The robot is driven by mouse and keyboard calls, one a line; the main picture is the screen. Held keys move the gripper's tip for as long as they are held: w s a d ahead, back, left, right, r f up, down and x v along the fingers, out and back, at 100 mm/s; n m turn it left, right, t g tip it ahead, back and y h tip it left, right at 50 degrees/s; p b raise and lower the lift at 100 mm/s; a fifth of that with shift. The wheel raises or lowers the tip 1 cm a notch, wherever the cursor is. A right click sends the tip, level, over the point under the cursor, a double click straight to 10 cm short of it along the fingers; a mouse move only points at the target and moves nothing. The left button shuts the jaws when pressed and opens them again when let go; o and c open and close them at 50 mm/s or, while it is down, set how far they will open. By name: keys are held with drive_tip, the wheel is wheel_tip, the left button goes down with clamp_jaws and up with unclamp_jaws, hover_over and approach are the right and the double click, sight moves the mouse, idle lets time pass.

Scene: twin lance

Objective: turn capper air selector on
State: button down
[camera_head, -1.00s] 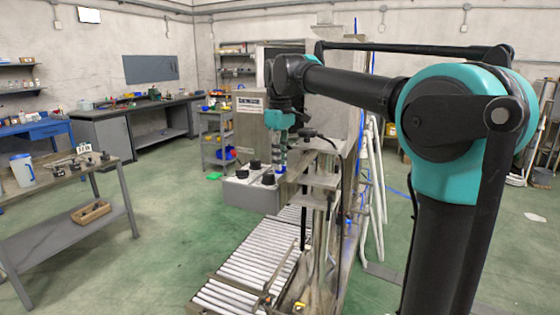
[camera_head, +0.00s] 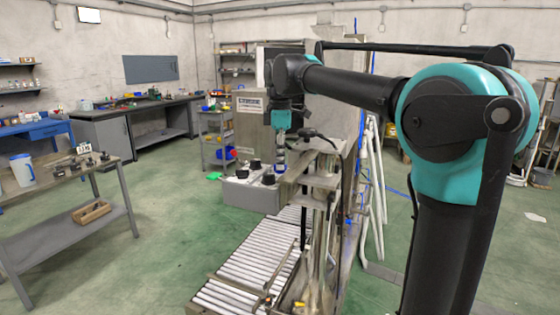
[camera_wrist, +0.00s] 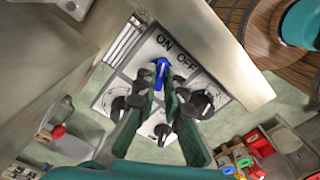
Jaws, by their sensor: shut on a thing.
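The capper air selector is a blue knob (camera_wrist: 161,70) on a white panel plate (camera_wrist: 190,62) marked ON and OFF in the wrist view. The knob's upper end lies just below the word ON. My gripper (camera_wrist: 161,86) has its two dark green fingers closed in on the blue knob, one on each side, and is shut on it. The fingertips hide the knob's lower part. In the head view my gripper (camera_head: 280,168) reaches down to the grey control box (camera_head: 240,195).
Several black knobs (camera_wrist: 200,103) sit close around my fingers on the same panel. A metal machine housing (camera_head: 250,130) stands behind the box, and a roller conveyor (camera_head: 245,268) runs in front.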

idle(0.3)
drive_tip(key=c, duration=1.6)
unclamp_jaws()
drive_tip(key=shift+r, duration=0.1)
wheel_tip(320, 180, up, 12)
drive_tip(key=shift+f, duration=0.1)
drive_tip(key=shift+s, duration=0.1)
